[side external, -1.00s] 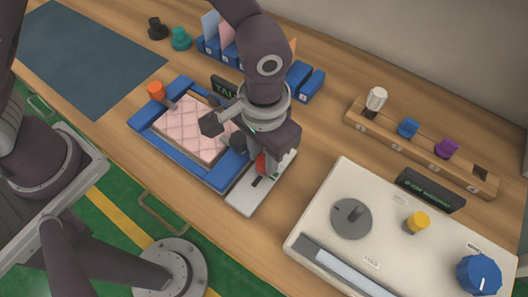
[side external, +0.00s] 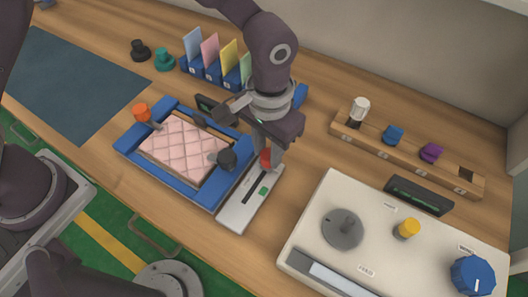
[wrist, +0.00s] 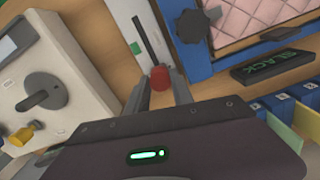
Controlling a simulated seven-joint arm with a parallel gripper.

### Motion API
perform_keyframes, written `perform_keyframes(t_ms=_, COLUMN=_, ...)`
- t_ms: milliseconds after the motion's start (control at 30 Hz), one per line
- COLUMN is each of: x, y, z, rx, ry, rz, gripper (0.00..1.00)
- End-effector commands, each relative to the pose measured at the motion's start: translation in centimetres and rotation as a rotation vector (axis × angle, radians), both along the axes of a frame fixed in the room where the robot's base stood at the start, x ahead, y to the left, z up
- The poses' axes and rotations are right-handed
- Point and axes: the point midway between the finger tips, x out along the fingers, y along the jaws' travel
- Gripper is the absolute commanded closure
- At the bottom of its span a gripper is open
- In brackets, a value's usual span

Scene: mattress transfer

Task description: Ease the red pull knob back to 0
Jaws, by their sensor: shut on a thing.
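The red pull knob (side external: 265,158) sits near the far end of the slot in a pale slide plate (side external: 236,213). My gripper (side external: 264,163) is low over this plate and shut on the knob. In the wrist view, the red knob (wrist: 160,77) shows between my fingers, with the dark slot (wrist: 146,42) running away from it. A green mark (side external: 264,191) is on the plate beside the slot. I cannot read a 0 or any scale on the plate. My fingers and wrist partly hide the knob and the plate's far end.
A blue frame (side external: 205,196) with a pink quilted mattress (side external: 180,150) adjoins the plate. It carries an orange knob (side external: 141,112) and a dark knob (side external: 226,159). A white panel (side external: 305,225) with dials stands at right. Colored cards stand behind.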

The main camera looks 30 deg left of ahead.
Motion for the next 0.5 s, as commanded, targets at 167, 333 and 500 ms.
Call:
perform_keyframes(t_ms=167, x=0.65, y=0.01, z=0.17, rx=-0.006, ry=-0.017, rz=0.006, gripper=0.58)
perform_keyframes(t_ms=333, x=0.47, y=0.01, z=0.11, rx=-0.005, ry=-0.013, rz=0.004, gripper=0.50)
perform_keyframes(t_ms=500, x=0.39, y=-0.01, z=0.18, rx=-0.004, ry=-0.011, rz=0.003, gripper=0.50)
